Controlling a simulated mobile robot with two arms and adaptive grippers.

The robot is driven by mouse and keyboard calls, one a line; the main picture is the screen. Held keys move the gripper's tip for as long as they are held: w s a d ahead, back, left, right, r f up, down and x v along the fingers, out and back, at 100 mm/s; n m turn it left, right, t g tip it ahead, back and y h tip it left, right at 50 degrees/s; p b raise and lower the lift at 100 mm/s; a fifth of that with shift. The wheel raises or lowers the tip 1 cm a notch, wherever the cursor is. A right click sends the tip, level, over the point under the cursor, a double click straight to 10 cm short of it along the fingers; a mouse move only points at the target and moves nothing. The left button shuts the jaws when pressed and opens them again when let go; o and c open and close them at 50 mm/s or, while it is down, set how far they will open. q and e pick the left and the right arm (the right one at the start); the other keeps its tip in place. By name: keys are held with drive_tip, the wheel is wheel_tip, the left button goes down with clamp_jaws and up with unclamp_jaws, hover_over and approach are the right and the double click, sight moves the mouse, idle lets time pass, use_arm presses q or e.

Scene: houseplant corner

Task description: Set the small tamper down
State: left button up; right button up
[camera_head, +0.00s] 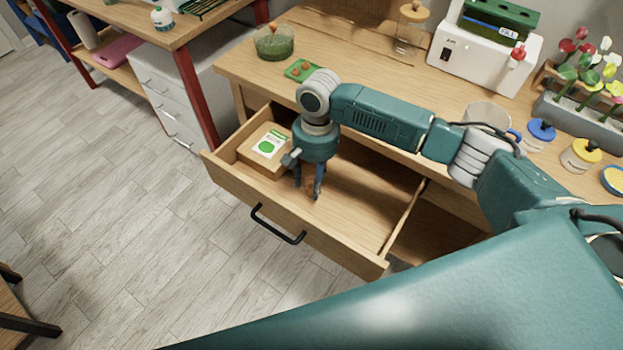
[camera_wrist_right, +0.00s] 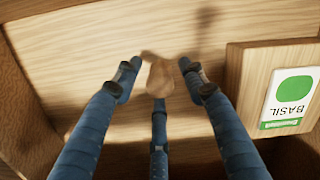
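The small tamper (camera_wrist_right: 160,78) is a small light-brown wooden piece in the right wrist view, over the wooden drawer floor. My right gripper (camera_wrist_right: 160,82) has its blue fingers spread around it, with visible gaps at the left and right fingers; the middle finger overlaps its lower edge. In the head view the right gripper (camera_head: 309,191) points down into the open drawer (camera_head: 352,211), and a small brownish bit of the tamper (camera_head: 312,187) shows between the fingers. I cannot tell for sure whether it rests on the floor. My left gripper is not in view.
A wooden box with a basil seed packet (camera_head: 269,144) sits in the drawer's left end, close to the gripper; the packet also shows in the wrist view (camera_wrist_right: 292,100). The drawer's right part is bare. The worktop (camera_head: 262,74) carries a green bowl (camera_head: 274,42) and several jars.

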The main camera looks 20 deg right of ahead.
wheel_tip(320, 180, up, 12)
drive_tip(key=d, duration=0.1)
drive_tip(key=shift+w, duration=0.45)
drive_tip(key=shift+r, duration=0.1)
idle(1.2)
